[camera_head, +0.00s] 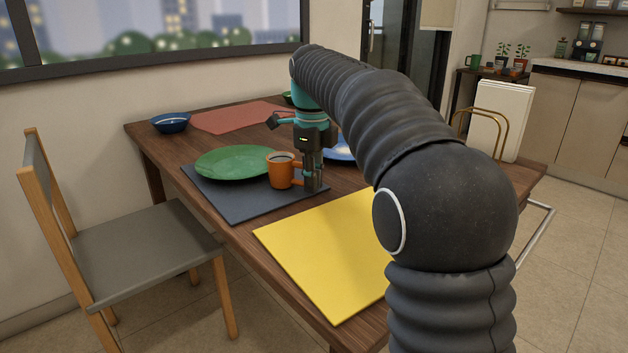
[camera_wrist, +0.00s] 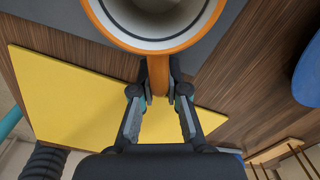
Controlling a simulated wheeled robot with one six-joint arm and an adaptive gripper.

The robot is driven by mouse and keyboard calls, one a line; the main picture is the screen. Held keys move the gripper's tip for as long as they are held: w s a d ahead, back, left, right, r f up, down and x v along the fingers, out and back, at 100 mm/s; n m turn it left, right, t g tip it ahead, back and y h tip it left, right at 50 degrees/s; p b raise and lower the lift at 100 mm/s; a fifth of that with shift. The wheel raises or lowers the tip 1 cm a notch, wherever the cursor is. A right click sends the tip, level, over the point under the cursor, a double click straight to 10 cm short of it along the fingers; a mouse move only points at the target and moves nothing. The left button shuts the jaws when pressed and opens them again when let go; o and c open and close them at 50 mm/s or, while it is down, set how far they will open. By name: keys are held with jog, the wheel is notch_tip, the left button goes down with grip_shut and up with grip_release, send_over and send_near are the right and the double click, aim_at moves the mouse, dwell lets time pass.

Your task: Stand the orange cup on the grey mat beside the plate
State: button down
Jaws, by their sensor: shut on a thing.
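The orange cup (camera_head: 280,171) is upright at the right part of the grey mat (camera_head: 226,203), beside the green plate (camera_head: 234,162). In the head view I cannot tell whether its base touches the mat. My gripper (camera_head: 312,184) is at the cup's right side, pointing down. In the wrist view my gripper (camera_wrist: 159,98) has its fingers shut on the handle of the orange cup (camera_wrist: 108,35). The cup's pale inside shows from above and looks empty. The grey mat shows behind the cup in the wrist view (camera_wrist: 216,32).
A yellow mat (camera_head: 326,250) lies nearer on the wooden table (camera_head: 160,150). A red mat (camera_head: 240,117) and a blue bowl (camera_head: 170,122) are at the far side. A blue plate (camera_head: 341,150) is partly hidden behind my arm. A chair (camera_head: 140,265) stands at the left.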

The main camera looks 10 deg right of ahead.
jog(key=shift+f, duration=0.1)
jog(key=c, duration=1.2)
grip_release()
notch_tip(320, 180, up, 12)
jog(key=p, duration=0.3)
jog(key=shift+p, duration=0.4)
